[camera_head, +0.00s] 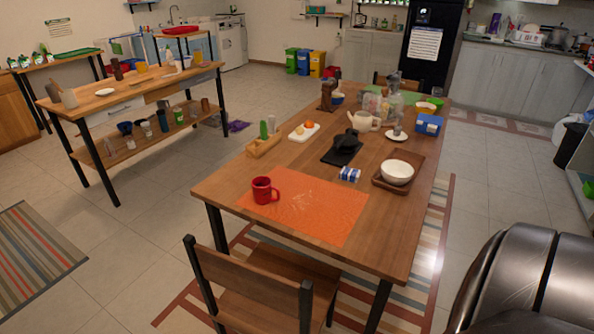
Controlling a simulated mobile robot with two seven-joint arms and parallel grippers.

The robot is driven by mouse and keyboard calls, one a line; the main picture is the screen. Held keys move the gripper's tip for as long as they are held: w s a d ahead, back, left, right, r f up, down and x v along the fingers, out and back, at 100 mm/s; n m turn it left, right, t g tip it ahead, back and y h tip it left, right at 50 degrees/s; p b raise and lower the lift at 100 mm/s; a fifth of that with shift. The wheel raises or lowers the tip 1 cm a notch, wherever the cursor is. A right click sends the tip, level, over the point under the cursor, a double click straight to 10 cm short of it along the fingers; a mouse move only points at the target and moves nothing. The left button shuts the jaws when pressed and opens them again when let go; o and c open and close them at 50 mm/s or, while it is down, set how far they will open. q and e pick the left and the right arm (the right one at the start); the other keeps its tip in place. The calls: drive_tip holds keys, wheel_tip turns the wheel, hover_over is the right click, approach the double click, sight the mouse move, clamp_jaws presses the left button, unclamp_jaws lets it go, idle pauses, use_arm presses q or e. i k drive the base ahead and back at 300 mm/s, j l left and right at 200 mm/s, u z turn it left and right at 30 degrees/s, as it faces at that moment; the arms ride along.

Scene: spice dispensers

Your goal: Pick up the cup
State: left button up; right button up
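A red cup (264,190) with a handle stands upright on an orange placemat (325,212) near the left front of the wooden table (225,187). A white bowl (397,172), which could also pass for a cup, sits in a square wooden tray (380,183) at the right side of the table. Neither of my grippers is in view.
A wooden chair (255,285) stands before the table. A wooden caddy (263,146), a black kettle-like object (346,141) and a blue-white packet (350,175) stand behind the cup. A large glossy black padded form (520,280) fills the lower right. Floor is open at left.

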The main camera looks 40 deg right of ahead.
sight(267, 192)
drive_tip(key=i+j+z, duration=0.1)
drive_tip(key=z, duration=0.3)
drive_tip(key=i+j+z, duration=0.15)
drive_tip(key=z, duration=0.3)
drive_tip(key=i+j+z, duration=0.1)
drive_tip(key=z, duration=0.3)
drive_tip(key=j+z, duration=0.3)
drive_tip(key=z, duration=0.15)
